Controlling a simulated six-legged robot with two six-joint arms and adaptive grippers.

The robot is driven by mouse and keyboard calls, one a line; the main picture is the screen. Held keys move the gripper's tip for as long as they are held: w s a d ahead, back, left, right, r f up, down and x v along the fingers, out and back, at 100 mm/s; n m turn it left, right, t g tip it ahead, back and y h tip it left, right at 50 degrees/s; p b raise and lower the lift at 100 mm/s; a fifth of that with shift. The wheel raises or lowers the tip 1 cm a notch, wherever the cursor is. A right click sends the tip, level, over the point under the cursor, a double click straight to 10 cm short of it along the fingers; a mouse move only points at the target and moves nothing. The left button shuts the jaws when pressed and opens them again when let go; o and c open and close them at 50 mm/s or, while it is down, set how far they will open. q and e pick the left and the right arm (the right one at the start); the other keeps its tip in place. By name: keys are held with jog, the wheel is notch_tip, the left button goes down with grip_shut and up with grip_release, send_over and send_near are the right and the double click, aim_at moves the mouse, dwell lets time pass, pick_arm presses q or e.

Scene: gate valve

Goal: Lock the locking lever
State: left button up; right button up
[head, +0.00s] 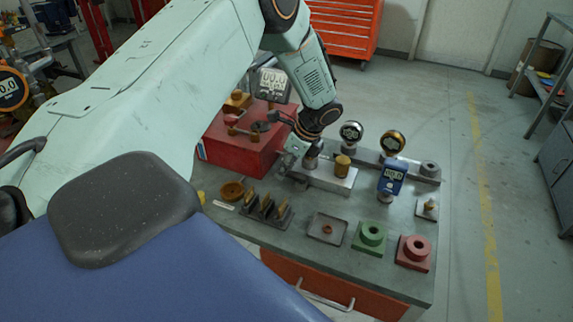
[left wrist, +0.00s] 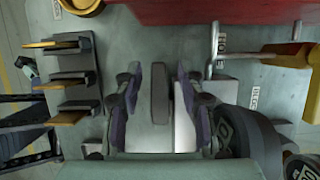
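My left gripper (head: 290,160) is low over the workbench, at the left end of a silver block (head: 335,180). In the left wrist view its two fingers (left wrist: 160,100) are apart, one on each side of a dark grey upright bar (left wrist: 160,92), which looks like the locking lever. Small gaps show between the bar and the fingers, so it does not look gripped. In the head view the lever is hidden behind or too small beside the gripper. My right gripper is in neither view.
A red box (head: 235,150) stands behind and left of the gripper. A rack of brass pieces (head: 268,210), a grey tray (head: 327,229), a green block (head: 370,238) and a red block (head: 414,253) line the front. Gauges (head: 351,132) and a blue meter (head: 391,178) stand to the right.

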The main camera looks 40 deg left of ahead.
aim_at(302, 176)
pick_arm(q)
jog(key=v, duration=1.2)
dwell(0.4)
